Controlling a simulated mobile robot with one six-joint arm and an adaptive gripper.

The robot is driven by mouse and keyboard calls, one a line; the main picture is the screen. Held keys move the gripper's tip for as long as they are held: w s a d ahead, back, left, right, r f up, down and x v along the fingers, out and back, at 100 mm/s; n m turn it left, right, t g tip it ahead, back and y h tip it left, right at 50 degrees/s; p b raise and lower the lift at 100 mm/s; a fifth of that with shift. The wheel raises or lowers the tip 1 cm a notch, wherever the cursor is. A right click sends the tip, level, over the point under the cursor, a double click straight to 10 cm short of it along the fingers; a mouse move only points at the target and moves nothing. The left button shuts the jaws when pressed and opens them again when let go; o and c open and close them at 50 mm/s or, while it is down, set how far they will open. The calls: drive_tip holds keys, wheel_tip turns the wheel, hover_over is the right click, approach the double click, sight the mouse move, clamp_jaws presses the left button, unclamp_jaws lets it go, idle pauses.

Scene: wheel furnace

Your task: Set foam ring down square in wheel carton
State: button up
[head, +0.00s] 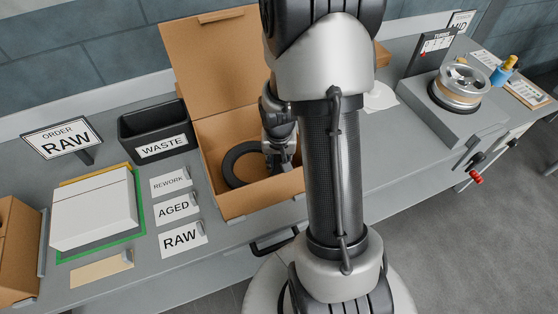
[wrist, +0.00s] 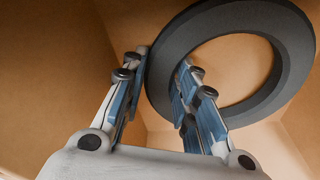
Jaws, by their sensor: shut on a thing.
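The dark grey foam ring (head: 229,166) is inside the open wheel carton (head: 258,197), a brown box with its lid flap raised at the back. My gripper (head: 280,160) reaches down into the carton at the ring's right side. In the wrist view, the gripper (wrist: 158,92) has one finger on each side of the ring's band, shut on the foam ring (wrist: 292,48). Carton walls (wrist: 50,75) surround it. I cannot tell whether the ring touches the carton floor or lies quite level. My arm hides the carton's right part.
A black WASTE bin (head: 155,128) stands left of the carton. REWORK, AGED and RAW cards (head: 183,238) lie in front of it. White boxes (head: 92,212) sit further left. A metal wheel (head: 460,83) rests on a grey stand at the right.

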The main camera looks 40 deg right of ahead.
drive_tip(key=shift+f, duration=0.3)
idle(0.4)
